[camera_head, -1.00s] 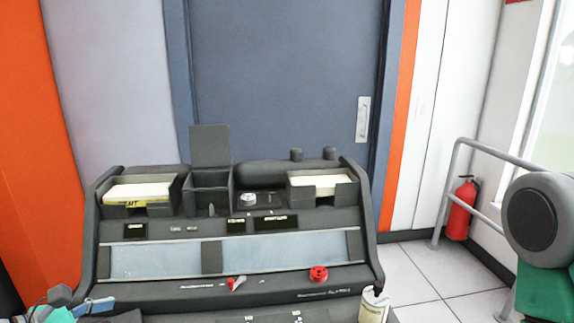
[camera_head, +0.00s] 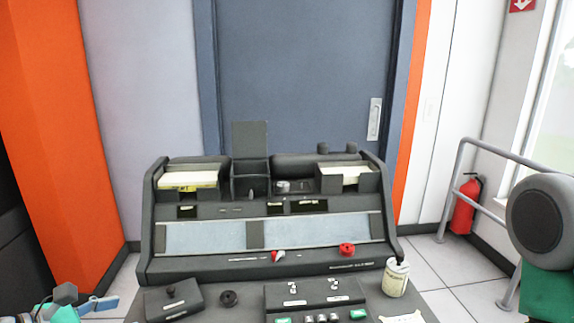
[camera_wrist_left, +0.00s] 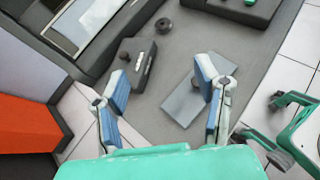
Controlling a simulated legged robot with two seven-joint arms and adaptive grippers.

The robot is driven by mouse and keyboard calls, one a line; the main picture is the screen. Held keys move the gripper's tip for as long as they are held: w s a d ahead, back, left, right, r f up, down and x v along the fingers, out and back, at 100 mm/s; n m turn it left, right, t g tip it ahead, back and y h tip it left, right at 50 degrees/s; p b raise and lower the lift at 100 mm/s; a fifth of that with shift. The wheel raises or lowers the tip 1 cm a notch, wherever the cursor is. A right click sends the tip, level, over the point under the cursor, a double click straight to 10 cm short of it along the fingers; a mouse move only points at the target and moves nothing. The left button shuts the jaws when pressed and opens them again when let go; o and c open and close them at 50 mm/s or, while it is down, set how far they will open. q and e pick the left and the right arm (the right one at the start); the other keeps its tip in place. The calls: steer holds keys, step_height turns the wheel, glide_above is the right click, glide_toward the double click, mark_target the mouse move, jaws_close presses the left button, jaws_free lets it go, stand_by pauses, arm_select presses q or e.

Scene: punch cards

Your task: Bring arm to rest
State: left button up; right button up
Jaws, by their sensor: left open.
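My left gripper shows in the left wrist view (camera_wrist_left: 165,95), with its two blue-padded fingers spread wide and nothing between them. In the head view only a part of my left gripper (camera_head: 88,306) shows at the lower left corner, left of the console. A dark punch-card console (camera_head: 160,262) stands in the middle, with a card stack in its left tray (camera_head: 188,179) and another in its right tray (camera_head: 345,177). My right gripper is not clearly in view; a grey and green part of my right arm shows at the right edge.
A small black box with a knob (camera_head: 173,299), a switch box (camera_head: 300,297) and a cream can (camera_head: 396,279) stand on the grey desk in front. A grey metal railing (camera_head: 470,143) and a red fire extinguisher (camera_head: 466,207) are at the right. Floor shows left of the console.

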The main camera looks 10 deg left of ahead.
arm_select(q)
steer(key=s+d+f+m+g+y, duration=0.1)
steer(key=s+d+f+m+g, duration=0.35)
steer(key=f+m, duration=0.25)
steer(key=s+d+f+m+g, duration=0.3)
steer(key=s+d+f+m, duration=0.25)
steer(key=f, duration=0.25)
steer(key=s+a+f+m+g+y, duration=0.3)
steer(key=s+f+m+y, duration=0.3)
steer(key=s+m, duration=0.85)
steer(key=w+f+m+h+b, duration=0.1)
steer(key=w+f+m+b, duration=0.1)
steer(key=f+b, duration=0.7)
steer(key=shift+w+d+f+m, duration=0.3)
steer(key=shift+w+d+f, duration=0.15)
steer(key=shift+w, duration=0.4)
arm_select(e)
step_height(320, 180, down, 9)
steer(key=shift+w+d+f, duration=0.15)
steer(key=shift+d+f, duration=0.05)
steer(key=shift+d, duration=0.15)
